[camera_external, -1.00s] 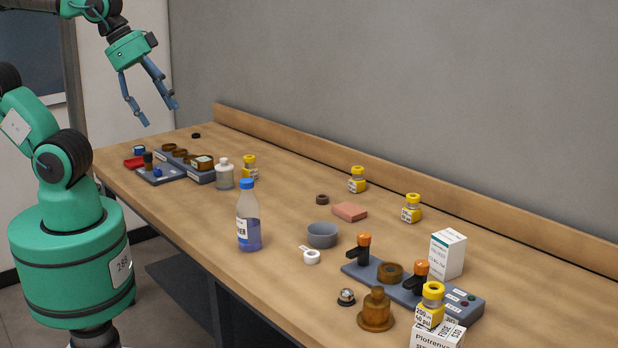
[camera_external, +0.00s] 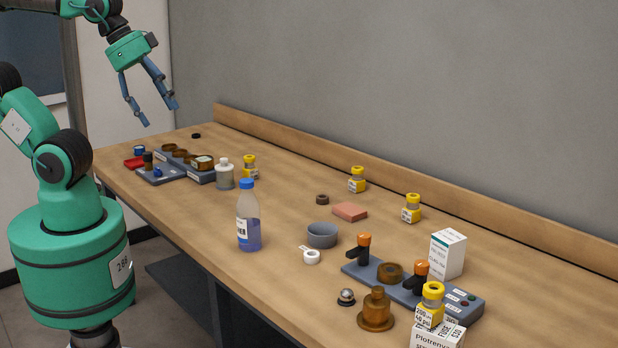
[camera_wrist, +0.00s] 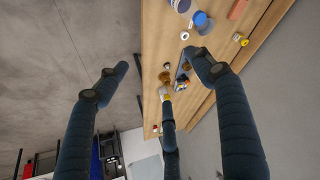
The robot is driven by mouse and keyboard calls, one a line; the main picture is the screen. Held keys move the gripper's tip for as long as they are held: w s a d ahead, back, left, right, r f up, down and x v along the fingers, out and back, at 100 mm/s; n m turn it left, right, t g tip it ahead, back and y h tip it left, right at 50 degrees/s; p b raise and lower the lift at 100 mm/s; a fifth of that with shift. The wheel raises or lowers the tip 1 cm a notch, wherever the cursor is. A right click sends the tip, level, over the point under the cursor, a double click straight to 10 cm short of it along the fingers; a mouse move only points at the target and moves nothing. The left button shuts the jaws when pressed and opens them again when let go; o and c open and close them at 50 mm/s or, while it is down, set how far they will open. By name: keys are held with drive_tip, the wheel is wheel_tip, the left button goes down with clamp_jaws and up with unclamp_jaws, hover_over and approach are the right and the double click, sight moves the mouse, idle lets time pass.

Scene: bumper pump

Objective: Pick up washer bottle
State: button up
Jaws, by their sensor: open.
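The washer bottle (camera_external: 248,222) is a clear bottle with a blue cap, a white label and blue liquid. It stands upright near the front edge of the workbench, left of the grey bowl. My gripper (camera_external: 159,115) is open and empty, in the air above the far left end of the bench. It is well apart from the bottle, up and to the left of it in the external view. In the wrist view my dark fingers (camera_wrist: 157,68) are spread with nothing between them. A blue round thing shows at the top there, but I cannot tell whether it is the bottle's cap.
The wooden bench (camera_external: 290,195) has a raised back edge. The grey bowl (camera_external: 322,235) and a white ring (camera_external: 311,257) are right of the bottle. A whitish bottle (camera_external: 224,175) stands behind it. Several yellow-capped vials, grey fixtures and boxes occupy both ends. Bare wood lies left of the bottle.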

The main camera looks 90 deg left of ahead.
drive_tip(key=shift+o, duration=0.3)
drive_tip(key=o, duration=0.7)
drive_tip(key=shift+c, duration=0.2)
drive_tip(key=a+f+m+g+y, duration=0.2)
drive_tip(key=a+f+m+y, duration=0.3)
drive_tip(key=f, duration=0.5)
drive_tip(key=a+f+m+g+y, duration=0.35)
drive_tip(key=a+f+m, duration=0.2)
drive_tip(key=f, duration=0.45)
drive_tip(key=w+d+f+m+t, duration=0.2)
drive_tip(key=f+m+t, duration=0.3)
drive_tip(key=m, duration=0.3)
drive_tip(key=w+d+f+m+t+y, duration=0.1)
drive_tip(key=w+d+f+m+t, duration=0.2)
drive_tip(key=m, duration=0.5)
wheel_tip(320, 180, down, 4)
drive_tip(key=shift+w+d+r+t, duration=0.1)
drive_tip(key=shift+w+d+t, duration=0.1)
drive_tip(key=shift+w+t, duration=0.85)
